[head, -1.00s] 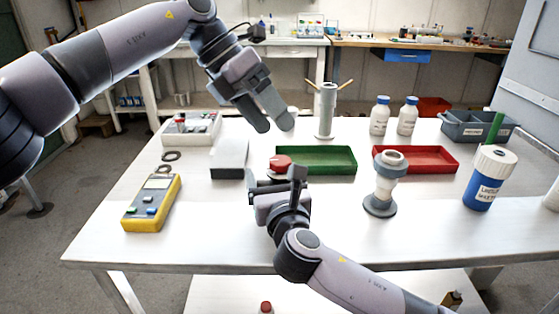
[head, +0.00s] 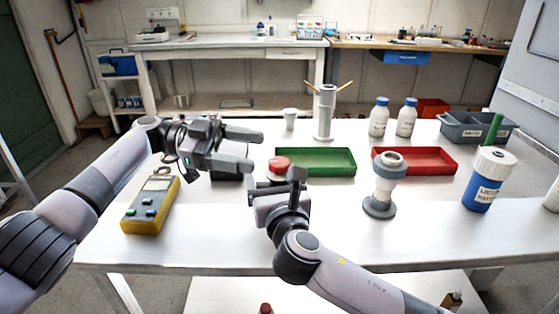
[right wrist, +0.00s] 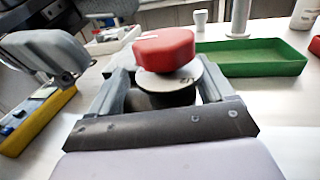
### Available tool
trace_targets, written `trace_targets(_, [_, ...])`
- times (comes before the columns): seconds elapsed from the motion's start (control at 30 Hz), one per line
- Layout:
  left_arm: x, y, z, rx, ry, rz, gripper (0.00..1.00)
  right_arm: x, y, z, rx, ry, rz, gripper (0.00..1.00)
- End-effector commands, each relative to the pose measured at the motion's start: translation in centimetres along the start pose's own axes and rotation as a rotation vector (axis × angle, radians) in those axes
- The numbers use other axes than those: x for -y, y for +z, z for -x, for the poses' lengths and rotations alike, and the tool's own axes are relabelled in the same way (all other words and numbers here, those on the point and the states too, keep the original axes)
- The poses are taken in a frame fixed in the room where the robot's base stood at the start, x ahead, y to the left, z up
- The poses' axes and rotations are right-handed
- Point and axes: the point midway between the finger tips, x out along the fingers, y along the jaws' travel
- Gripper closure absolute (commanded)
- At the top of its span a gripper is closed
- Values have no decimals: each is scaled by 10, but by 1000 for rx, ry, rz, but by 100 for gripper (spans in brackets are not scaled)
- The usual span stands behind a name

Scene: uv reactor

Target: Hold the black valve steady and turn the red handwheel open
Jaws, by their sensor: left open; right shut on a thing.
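The red handwheel (head: 279,163) sits on top of the black valve, and shows large in the right wrist view (right wrist: 164,49). A pale round plate (right wrist: 169,80) lies under the handwheel. The black valve (right wrist: 160,98) is between the fingers of my right gripper (head: 278,190), which is shut on it; in the head view that gripper hides most of the valve. My left gripper (head: 243,148) is open and empty, just left of the handwheel, with its fingers pointing right towards it and apart from it. A left gripper finger (right wrist: 50,52) shows in the right wrist view.
A green tray (head: 330,174) is behind the valve and a red tray (head: 440,172) further right. A grey-white stand (head: 380,207) and a blue jar (head: 482,196) stand at right. A yellow meter (head: 150,218) lies at left, near my left arm. The front right of the table is clear.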

Motion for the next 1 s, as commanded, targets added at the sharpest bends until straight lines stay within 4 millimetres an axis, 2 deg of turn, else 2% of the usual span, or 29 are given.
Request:
trace_targets(0.1, [-5, 9, 3, -49, -9, 140, 32, 1, -1, 0, -1, -1, 1, 60])
trace_targets(0.3, [-8, 14, 2, -82, -12, 240, 32, 1, -1, 0, -1, -2, 1, 60])
trace_targets(0.37, [-8, 14, -3, -83, -10, 245, 32, 1, -1, 0, -1, -2, 1, 60])
trace_targets(0.7, [-8, 10, -55, -82, -10, 242, 32, 1, -1, 0, -2, -2, 2, 60])
trace_targets(0.83, [-7, 9, -66, -82, -11, 243, 32, 1, -1, 0, -2, -2, 2, 60])
trace_targets(1.0, [-7, 9, -70, -81, -12, 243, 32, 1, -1, 0, -2, -2, 2, 60])
